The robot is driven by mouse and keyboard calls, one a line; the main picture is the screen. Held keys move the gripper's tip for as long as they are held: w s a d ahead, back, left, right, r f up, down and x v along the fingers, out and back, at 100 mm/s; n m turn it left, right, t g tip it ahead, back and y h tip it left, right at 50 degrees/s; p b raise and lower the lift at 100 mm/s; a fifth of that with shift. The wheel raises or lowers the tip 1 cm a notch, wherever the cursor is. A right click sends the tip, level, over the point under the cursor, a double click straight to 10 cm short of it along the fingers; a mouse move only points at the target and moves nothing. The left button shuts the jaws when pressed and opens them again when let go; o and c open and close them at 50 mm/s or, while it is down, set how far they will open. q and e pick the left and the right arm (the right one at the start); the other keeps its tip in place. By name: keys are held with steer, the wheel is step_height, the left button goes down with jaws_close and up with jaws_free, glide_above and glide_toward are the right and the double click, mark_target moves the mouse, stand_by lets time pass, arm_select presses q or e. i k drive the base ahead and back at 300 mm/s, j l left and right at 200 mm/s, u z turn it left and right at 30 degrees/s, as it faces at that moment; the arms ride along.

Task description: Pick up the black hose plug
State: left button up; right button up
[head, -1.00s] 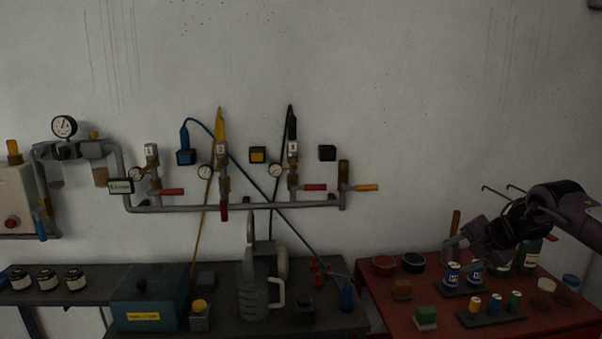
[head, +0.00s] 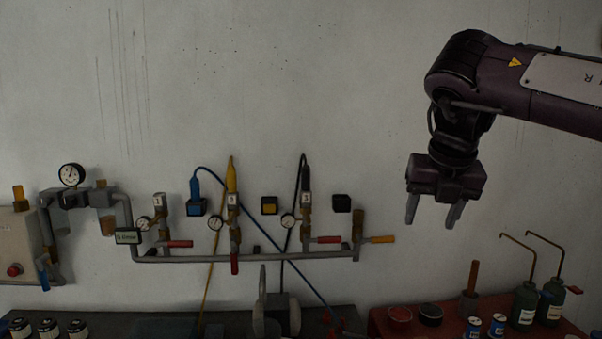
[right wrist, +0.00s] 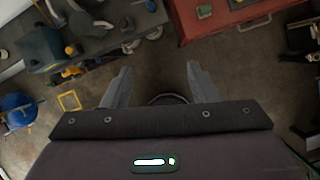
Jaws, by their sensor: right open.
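The black hose plug (head: 305,178) stands upright at the top of the right-hand valve branch on the wall manifold (head: 200,259). A black hose loops from its top and runs down behind the pipe. My right gripper (head: 433,215) is open and empty, pointing down, to the right of the plug and a little lower in the picture. In the right wrist view, its two fingers (right wrist: 155,90) are apart with only the floor between them; the plug does not show there. My left gripper is out of view.
A yellow plug (head: 232,176) and a blue plug (head: 195,190) are further left on the wall. Valve handles and gauges stick out from the manifold. Below are a dark bench (right wrist: 120,37) and a red table (right wrist: 236,18) with bottles.

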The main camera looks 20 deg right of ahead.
mark_target(306, 169)
steer(key=i, duration=1.75)
